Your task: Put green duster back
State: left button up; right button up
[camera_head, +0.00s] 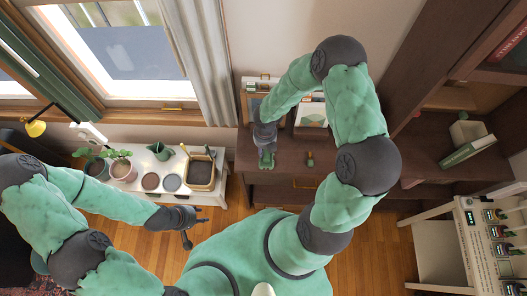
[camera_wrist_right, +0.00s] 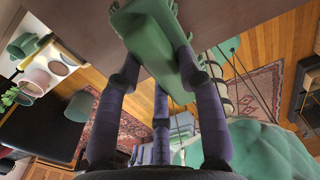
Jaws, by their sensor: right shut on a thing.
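The green duster (camera_head: 267,160) is in my right gripper (camera_head: 265,143), in front of or over the top of the dark brown cabinet (camera_head: 247,178). In the right wrist view the duster (camera_wrist_right: 152,35) lies between the dark fingers of my right gripper (camera_wrist_right: 165,80), which are shut on it.
The white plant table (camera_head: 125,199) at left holds several pots, a green watering can (camera_head: 160,151) and a square planter (camera_head: 200,172). A dark shelf with a green book (camera_head: 467,150) is at right, above a white cart (camera_head: 440,268).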

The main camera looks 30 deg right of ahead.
jog(key=shift+w+a+f, duration=0.1)
jog(key=shift+w+f, duration=0.2)
jog(key=shift+f, duration=0.2)
jog(key=shift+w+f+b, duration=0.1)
jog(key=shift+f+b, duration=0.3)
jog(key=shift+f, duration=1.15)
jog(key=o, duration=1)
